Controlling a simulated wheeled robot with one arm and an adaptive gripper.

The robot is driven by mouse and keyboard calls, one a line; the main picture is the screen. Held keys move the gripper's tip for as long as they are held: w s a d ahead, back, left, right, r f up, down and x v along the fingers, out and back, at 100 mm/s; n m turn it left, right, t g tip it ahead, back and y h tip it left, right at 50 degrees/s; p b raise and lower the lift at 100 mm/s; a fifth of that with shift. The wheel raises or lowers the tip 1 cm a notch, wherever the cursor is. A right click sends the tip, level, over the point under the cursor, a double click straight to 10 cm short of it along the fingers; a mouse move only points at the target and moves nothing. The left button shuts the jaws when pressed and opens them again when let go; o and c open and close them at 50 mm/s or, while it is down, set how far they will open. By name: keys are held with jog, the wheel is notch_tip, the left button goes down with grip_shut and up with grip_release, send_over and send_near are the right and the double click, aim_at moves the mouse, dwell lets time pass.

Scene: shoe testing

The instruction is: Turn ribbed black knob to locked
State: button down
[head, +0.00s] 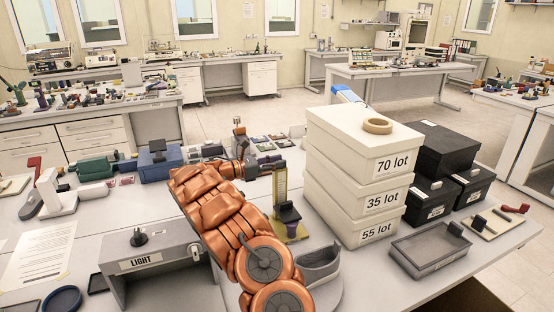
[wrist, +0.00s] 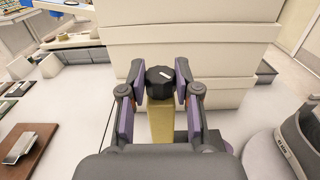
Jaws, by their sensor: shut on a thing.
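The ribbed black knob (wrist: 158,78) sits on top of a brass-coloured upright post (wrist: 162,122) in the wrist view. In the head view my gripper (head: 270,166) reaches to the top of the yellowish post (head: 281,192), and the knob is hard to make out there. No locked or unlocked labels are readable.
Stacked white lot boxes (head: 330,175) stand close behind and right of the post. A grey shoe-shaped piece (head: 318,262) is nearby at the front. A grey LIGHT box (head: 150,265) stands to the left. Black boxes (head: 445,150) and a grey tray (head: 430,250) are at right.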

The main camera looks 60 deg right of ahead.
jog(key=shift+d+m+g+y+p, duration=0.1)
jog(key=shift+m+g+y+p, duration=0.3)
jog(key=shift+m+g+y, duration=1.1)
jog(key=shift+g+y, duration=0.1)
jog(key=shift+g, duration=0.2)
jog(key=c, duration=0.8)
grip_release()
jog(key=shift+w+r, duration=0.1)
jog(key=shift+r, duration=0.05)
notch_tip(320, 180, up, 10)
jog(key=shift+f, duration=0.15)
